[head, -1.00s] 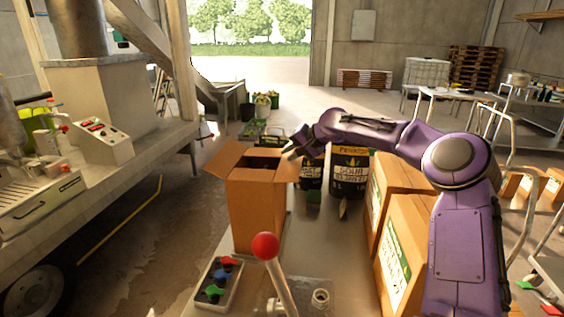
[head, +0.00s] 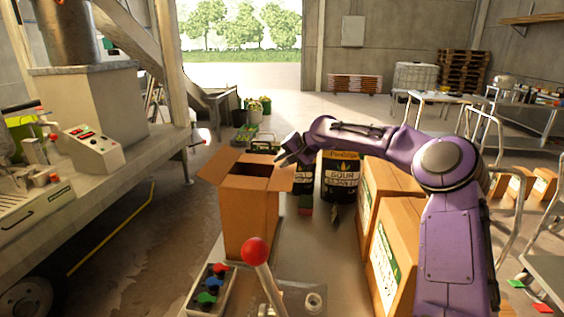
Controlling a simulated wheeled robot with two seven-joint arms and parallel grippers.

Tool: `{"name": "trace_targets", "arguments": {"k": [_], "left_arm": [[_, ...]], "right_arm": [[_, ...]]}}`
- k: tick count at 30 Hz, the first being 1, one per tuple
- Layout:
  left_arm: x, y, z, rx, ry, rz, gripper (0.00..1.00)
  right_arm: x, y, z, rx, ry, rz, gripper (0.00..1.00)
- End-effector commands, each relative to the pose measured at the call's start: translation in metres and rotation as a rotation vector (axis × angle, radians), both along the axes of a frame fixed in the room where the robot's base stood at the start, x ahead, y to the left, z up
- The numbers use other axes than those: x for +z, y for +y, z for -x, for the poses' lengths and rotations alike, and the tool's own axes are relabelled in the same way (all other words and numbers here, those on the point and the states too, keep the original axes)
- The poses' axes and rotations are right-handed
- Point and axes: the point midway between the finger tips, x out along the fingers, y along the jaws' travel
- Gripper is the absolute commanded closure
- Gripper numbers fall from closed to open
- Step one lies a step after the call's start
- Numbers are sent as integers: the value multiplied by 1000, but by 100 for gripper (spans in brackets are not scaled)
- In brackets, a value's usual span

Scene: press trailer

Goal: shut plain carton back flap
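The plain carton (head: 249,222) stands upright on the table, its top open and dark inside. Its left flap (head: 219,166) sticks out to the left and its right flap (head: 279,181) sticks out to the right. My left gripper is not in view.
Black labelled tubs (head: 341,176) stand behind and right of the carton. Printed cartons (head: 395,250) fill the table's right side. A red-knobbed lever (head: 255,252) and a tray of coloured knobs (head: 212,287) are in front. A trailer with machines (head: 92,150) stands at left.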

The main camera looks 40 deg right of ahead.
Motion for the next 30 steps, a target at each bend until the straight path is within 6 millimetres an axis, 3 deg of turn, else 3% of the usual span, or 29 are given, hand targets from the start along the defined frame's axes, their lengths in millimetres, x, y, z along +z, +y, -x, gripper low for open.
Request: {"name": "trace_targets", "arguments": {"k": [1,16,30], "left_arm": [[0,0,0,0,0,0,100],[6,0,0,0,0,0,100],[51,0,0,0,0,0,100]], "right_arm": [[-9,-1,7,4,19,-1,71],[-4,-11,46,7,17,-3,71],[4,-18,68,3,13,-2,71]]}}
